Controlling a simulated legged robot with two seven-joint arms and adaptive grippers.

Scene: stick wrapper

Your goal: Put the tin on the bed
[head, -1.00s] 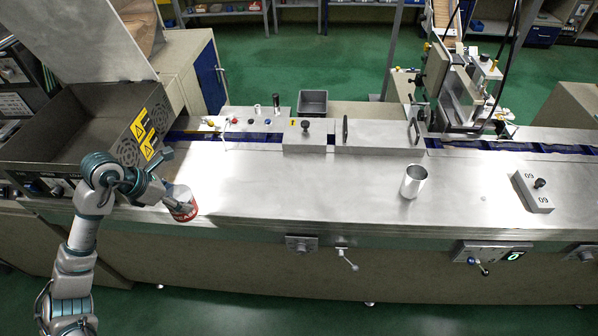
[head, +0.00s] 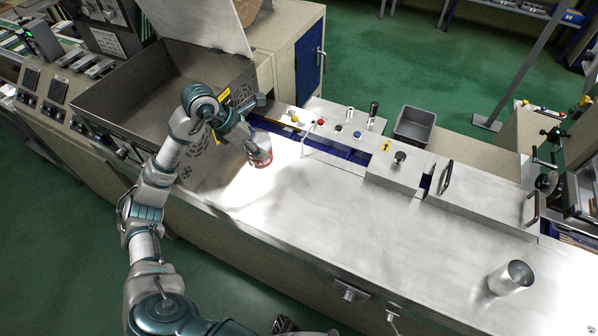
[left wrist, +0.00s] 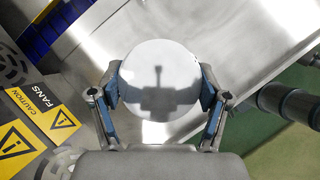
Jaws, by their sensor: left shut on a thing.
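The tin (head: 259,152) is a small can with a red and white side, at the left end of the steel bed (head: 330,200) in the head view. My left gripper (head: 257,145) is shut on it from above. In the left wrist view my left gripper (left wrist: 160,88) has its blue-padded fingers on both sides of the tin's round pale top (left wrist: 160,60). The tin looks upright over the bed's surface. I cannot tell whether its base touches the metal. My right gripper is not in view.
A dark metal tray (head: 165,85) with a raised lid stands left of the tin. Knobs and a blue channel (head: 340,152) run along the bed's back. A silver cup (head: 511,277) stands at the right. The bed between tin and cup is clear.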

